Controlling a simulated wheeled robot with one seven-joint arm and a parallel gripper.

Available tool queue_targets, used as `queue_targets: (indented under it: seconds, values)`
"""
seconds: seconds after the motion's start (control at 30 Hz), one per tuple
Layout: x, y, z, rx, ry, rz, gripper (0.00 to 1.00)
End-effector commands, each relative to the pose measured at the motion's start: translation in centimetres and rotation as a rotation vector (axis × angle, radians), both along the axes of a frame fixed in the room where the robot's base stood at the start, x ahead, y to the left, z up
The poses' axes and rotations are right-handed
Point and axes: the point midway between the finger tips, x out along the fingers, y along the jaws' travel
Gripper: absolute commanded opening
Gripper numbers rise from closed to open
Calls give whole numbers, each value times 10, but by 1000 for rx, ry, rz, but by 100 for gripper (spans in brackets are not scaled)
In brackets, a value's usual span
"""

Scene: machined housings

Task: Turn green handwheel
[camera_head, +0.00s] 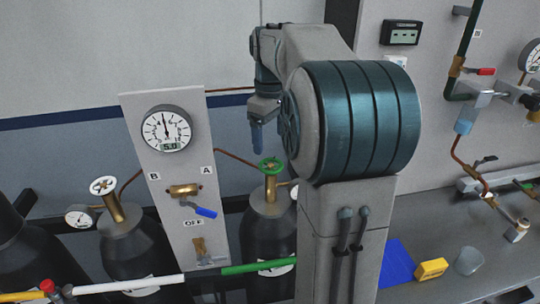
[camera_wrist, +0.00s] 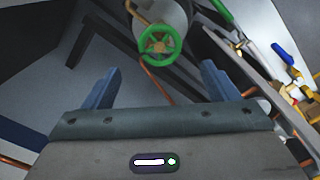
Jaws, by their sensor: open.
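The green handwheel (camera_head: 271,165) sits on top of a dark gas cylinder (camera_head: 270,225) to the right of the gauge panel. In the wrist view the handwheel (camera_wrist: 160,45) is a spoked green ring with a brass hub, seen between and beyond my fingertips. My gripper (camera_head: 257,138) hangs up and slightly left of the handwheel in the head view, apart from it. In the wrist view my gripper (camera_wrist: 160,72) has its two blue fingers spread wide with nothing between them.
A panel (camera_head: 138,125) with a pressure gauge (camera_head: 166,129) and a blue-handled valve (camera_head: 199,209) stands left. A white handwheel (camera_head: 102,185) tops another cylinder. A white-and-green pipe (camera_head: 205,276) crosses in front. A yellow block (camera_head: 431,268) lies on the bench at right.

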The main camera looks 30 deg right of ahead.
Motion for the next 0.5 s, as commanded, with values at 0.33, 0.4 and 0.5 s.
queue_targets:
  seconds: [0.33,0.4,0.5]
  values:
    - [-1,-1,-59,0,2,-2,81]
    - [-1,-1,-65,0,1,-2,81]
    - [0,-1,-69,0,0,-2,81]
